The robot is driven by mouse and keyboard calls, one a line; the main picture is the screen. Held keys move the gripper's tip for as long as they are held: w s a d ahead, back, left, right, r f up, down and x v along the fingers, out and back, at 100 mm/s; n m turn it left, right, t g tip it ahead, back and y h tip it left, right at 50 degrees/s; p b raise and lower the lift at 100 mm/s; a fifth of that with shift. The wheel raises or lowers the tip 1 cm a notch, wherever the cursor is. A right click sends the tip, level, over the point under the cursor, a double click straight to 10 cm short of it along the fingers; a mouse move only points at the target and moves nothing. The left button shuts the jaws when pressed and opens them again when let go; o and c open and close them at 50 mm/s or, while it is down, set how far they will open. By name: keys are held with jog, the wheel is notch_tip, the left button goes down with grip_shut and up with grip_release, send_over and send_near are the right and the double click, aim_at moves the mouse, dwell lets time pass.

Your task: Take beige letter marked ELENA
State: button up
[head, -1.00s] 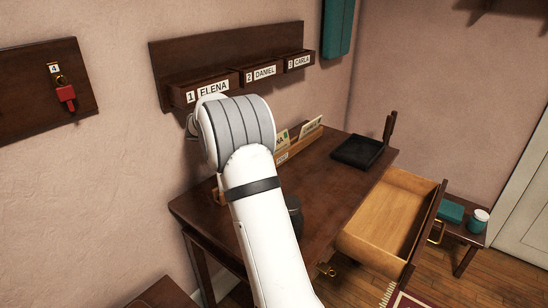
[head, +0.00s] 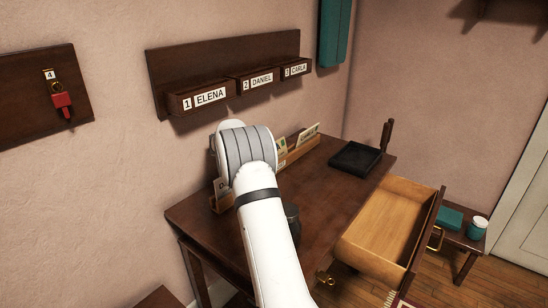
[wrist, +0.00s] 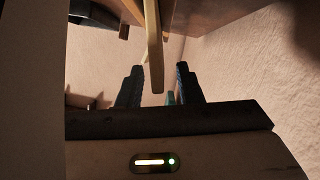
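A light wooden letter rack (head: 297,153) stands on the dark desk against the wall. My gripper is hidden behind my arm in the head view. In the wrist view my gripper (wrist: 158,88) has its two dark fingers apart. A narrow tan strip (wrist: 153,45) shows between them; I cannot tell whether it is a letter or rack wood.
A wall shelf holds boxes labelled 1 ELENA (head: 203,99), 2 DANIEL (head: 258,82) and 3 CARLA (head: 296,70). A black tray (head: 356,158) lies on the desk (head: 322,190). An open, empty drawer (head: 385,232) juts from the right. A dark round object (head: 292,215) stands beside my arm.

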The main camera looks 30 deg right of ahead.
grip_shut()
dwell(1.4)
